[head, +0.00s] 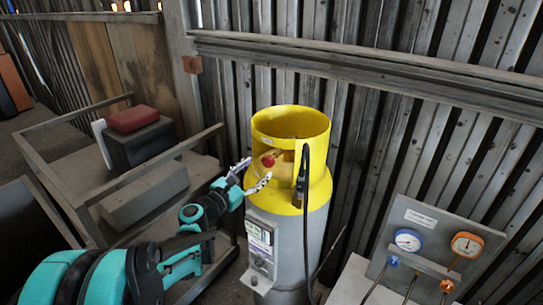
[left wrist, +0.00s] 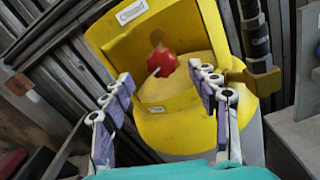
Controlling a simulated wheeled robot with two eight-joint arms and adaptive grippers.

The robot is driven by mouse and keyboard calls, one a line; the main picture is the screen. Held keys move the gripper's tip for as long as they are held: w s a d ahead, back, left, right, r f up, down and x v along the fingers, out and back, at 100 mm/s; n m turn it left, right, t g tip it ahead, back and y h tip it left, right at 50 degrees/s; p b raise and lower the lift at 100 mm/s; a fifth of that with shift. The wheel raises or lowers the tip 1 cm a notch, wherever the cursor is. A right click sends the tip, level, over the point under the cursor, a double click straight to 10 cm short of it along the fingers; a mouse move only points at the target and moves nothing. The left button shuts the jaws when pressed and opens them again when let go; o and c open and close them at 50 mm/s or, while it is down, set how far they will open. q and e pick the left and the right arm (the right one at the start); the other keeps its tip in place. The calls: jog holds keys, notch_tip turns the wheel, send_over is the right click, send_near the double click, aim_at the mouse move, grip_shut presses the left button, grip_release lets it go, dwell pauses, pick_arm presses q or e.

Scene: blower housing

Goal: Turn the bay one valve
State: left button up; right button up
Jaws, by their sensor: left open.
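A grey cylinder (head: 290,245) with a yellow top and collar (head: 322,128) stands upright by the wall. A red valve knob (head: 268,160) sits inside the collar's opening; it also shows in the left wrist view (left wrist: 162,62), with a pale stub on its left side. My left gripper (head: 257,175) is open and empty in front of the opening. In the left wrist view, my left gripper's fingers (left wrist: 164,82) stand apart on either side below the knob, and no contact shows. My right gripper is not in view.
A black hose (head: 305,215) hangs down the cylinder's front right. A gauge panel (head: 425,250) with a blue and an orange gauge stands at right. A metal cart (head: 75,182) holding a red-topped box (head: 138,140) stands at left. A corrugated wall is behind.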

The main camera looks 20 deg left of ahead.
aim_at(266, 163)
pick_arm(q)
jog(key=x, duration=0.6)
jog(key=shift+w, duration=0.15)
jog(key=c, duration=1.2)
